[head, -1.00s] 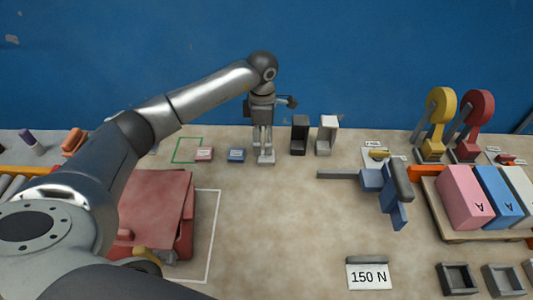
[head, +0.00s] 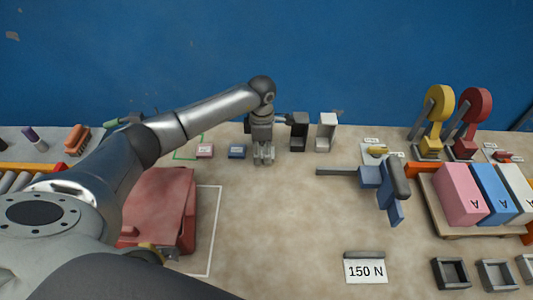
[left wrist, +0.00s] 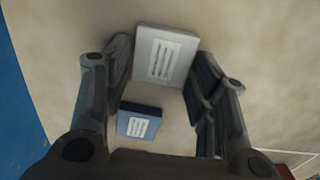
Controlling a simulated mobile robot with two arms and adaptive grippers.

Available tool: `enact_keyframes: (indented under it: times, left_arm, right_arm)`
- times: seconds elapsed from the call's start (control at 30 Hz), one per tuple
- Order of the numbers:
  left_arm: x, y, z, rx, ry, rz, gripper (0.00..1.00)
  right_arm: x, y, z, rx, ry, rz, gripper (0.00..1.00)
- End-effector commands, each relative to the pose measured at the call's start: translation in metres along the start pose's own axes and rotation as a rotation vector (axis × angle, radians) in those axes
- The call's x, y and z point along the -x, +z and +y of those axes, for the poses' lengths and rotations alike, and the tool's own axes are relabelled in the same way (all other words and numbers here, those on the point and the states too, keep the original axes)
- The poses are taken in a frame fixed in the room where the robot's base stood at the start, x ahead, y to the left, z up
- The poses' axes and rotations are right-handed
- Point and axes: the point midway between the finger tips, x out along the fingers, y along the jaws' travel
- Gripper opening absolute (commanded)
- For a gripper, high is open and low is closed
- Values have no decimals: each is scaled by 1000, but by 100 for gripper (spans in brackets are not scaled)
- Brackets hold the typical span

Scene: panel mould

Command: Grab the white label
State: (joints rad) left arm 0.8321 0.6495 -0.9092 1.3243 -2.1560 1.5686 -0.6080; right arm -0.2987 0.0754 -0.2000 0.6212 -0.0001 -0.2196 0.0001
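The white label is a pale block with a striped print (left wrist: 165,56), seen in the left wrist view between my finger ends. In the head view my gripper mostly hides it. My left gripper (head: 263,158) points down at the back of the table, low over that spot. Its fingers are open, one on each side of the white label, with small gaps visible. The blue label (head: 237,151) lies just to the left of the gripper; it also shows in the left wrist view (left wrist: 138,122). My right gripper is not in view.
A pink label (head: 205,150) lies further left. A black holder (head: 299,132) and a white holder (head: 326,132) stand close to the right of the gripper. A blue clamp-like tool (head: 385,180) lies further right. The middle of the table is clear.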

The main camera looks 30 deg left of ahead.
Motion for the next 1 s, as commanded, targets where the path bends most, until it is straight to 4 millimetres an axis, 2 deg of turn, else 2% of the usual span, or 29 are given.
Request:
enact_keyframes:
  times: [0.03, 0.17, 0.57, 0.77, 1.0]
  left_arm:
    - [0, 0, 0, 0, 0, 0, 41]
    - [0, 0, 0, 0, 0, 0, 25]
    - [6, 0, 1, 0, 1, 0, 24]
    - [29, 0, 2, -1, 7, -2, 24]
    - [70, -17, -29, -3, 6, -1, 24]
  right_arm:
    - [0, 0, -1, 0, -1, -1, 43]
    - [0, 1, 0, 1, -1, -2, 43]
    - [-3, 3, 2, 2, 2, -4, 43]
    - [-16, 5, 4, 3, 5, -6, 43]
    - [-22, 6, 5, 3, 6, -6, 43]
